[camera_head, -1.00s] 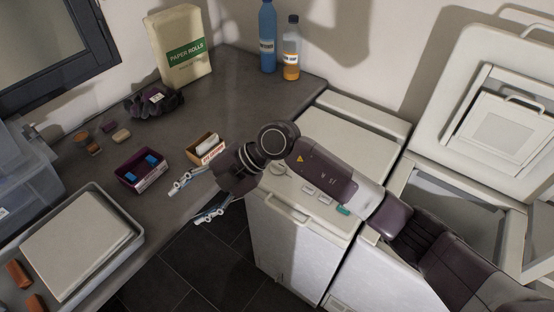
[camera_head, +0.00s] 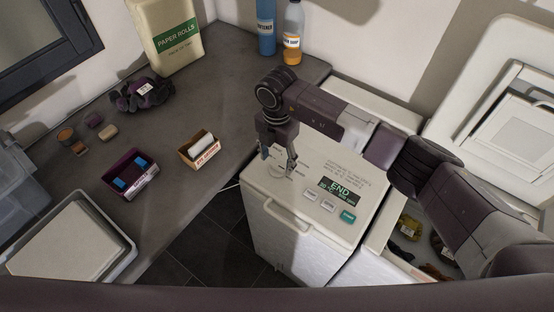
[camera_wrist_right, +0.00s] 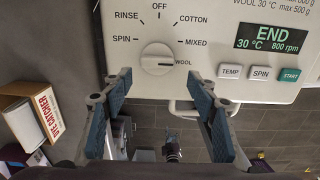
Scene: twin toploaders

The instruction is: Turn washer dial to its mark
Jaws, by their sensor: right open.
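The washer (camera_head: 262,190) has a pale top panel with a round white dial (camera_wrist_right: 158,58) at its front left corner. The dial also shows in the head view (camera_head: 277,172), partly behind the fingers. In the right wrist view, labels OFF, RINSE, SPIN, COTTON, MIXED and WOOL surround the dial; its pointer line faces right, towards WOOL. The washer display (camera_wrist_right: 272,37) reads END, 30 °C, 800 rpm. My right gripper (camera_head: 278,157) points down over the dial, open and empty. In the wrist view its fingers (camera_wrist_right: 161,84) stand apart, either side of the dial.
TEMP, SPIN and START buttons (camera_wrist_right: 290,75) lie right of the dial, and a handle (camera_head: 286,217) is at the front edge. A dye catcher box (camera_head: 199,150) stands on the dark counter (camera_head: 200,205) at left. An open toploader holding clothes (camera_head: 408,228) is at right.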

